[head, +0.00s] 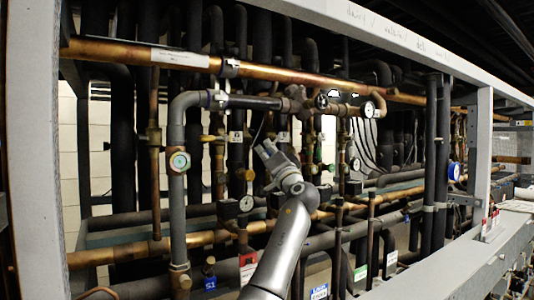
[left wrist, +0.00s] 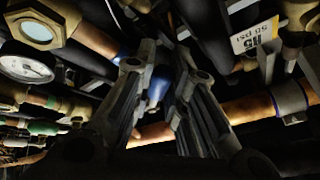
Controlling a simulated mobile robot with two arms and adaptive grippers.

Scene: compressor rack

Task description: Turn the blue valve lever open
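My left gripper (head: 266,150) reaches up into the pipe rack in the head view, in front of the vertical pipes near the middle. In the left wrist view its two fingers (left wrist: 166,62) stand apart with a gap between them. A blue rounded piece (left wrist: 157,86), which looks like the valve lever, shows in that gap, close to the left finger. I cannot tell whether a finger touches it. The rest of the valve is hidden by the fingers and shadow. I cannot make out the blue lever in the head view. My right gripper is not in view.
Copper pipes (head: 300,78) and dark insulated pipes crowd around the left arm. A yellow-white tag (left wrist: 254,38) hangs at upper right. A grey frame post (head: 482,150) bounds the right side.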

